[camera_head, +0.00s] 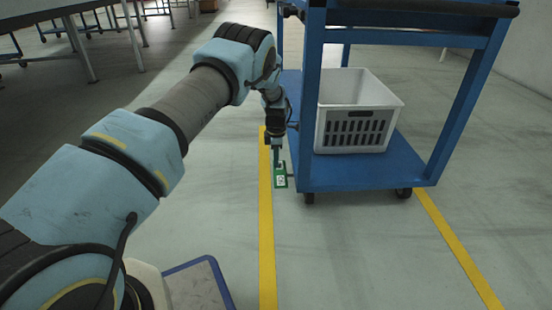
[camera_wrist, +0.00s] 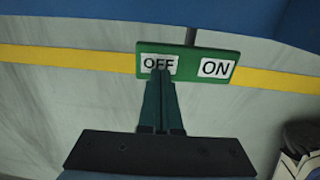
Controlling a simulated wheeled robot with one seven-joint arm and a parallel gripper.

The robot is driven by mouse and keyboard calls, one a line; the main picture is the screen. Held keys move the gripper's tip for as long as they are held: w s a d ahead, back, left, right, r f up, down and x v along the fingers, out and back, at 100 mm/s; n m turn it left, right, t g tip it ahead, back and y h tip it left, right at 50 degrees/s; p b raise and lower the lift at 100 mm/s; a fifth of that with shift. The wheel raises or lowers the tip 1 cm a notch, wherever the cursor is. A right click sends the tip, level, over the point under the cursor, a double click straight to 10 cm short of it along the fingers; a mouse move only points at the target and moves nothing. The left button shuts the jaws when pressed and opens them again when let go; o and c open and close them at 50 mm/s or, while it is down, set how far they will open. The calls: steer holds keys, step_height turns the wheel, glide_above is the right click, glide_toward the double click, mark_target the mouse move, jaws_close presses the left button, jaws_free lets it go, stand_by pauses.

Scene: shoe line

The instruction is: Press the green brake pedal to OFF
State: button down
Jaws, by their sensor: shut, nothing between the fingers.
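The green brake pedal (camera_wrist: 187,66) is a flat plate with a white OFF label on its left half and a white ON label on its right half in the wrist view. It also shows low beside the blue cart in the head view (camera_head: 281,181). My gripper (camera_wrist: 161,72) is shut and empty, with its fingertips over the lower part of the OFF label. I cannot tell whether the tips touch the plate. In the head view my gripper (camera_head: 276,163) points down at the pedal's far end.
The blue cart (camera_head: 375,177) stands on casters just right of my gripper, with a white crate (camera_head: 357,83) on its lower shelf. Yellow floor lines (camera_head: 267,230) run along both sides of it. The floor left of the cart is open; tables stand at the back left.

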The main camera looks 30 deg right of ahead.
steer(key=shift+w+d+f, duration=0.3)
steer(key=shift+w+f, duration=0.35)
steer(key=shift+f, duration=0.25)
stand_by(0.4)
